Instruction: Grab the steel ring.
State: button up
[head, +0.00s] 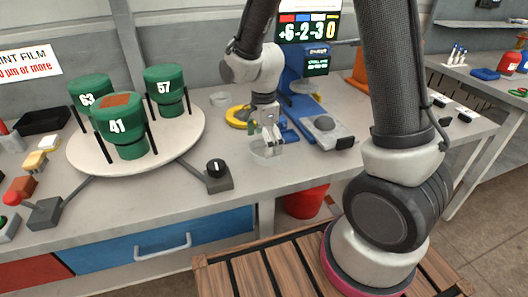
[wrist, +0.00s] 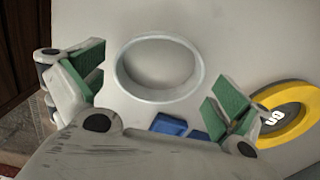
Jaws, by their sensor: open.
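A pale grey steel ring (wrist: 160,97) lies flat on the light bench top in the wrist view, between and beyond my open fingers. My gripper (wrist: 157,86) has green finger pads spread wide to the ring's left and lower right, with nothing between them.
A yellow ring (wrist: 298,130) and a blue object (wrist: 168,125) lie close to my right finger. A blue machine (head: 295,75) stands behind. A knob box (head: 212,177) and a turntable (head: 190,145) with green cylinders are to the left.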

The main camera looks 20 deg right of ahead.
notch_tip(320, 180, down, 2)
jog(key=shift+f, duration=0.15)
jog(key=shift+c, duration=0.2)
jog(key=c, duration=0.7)
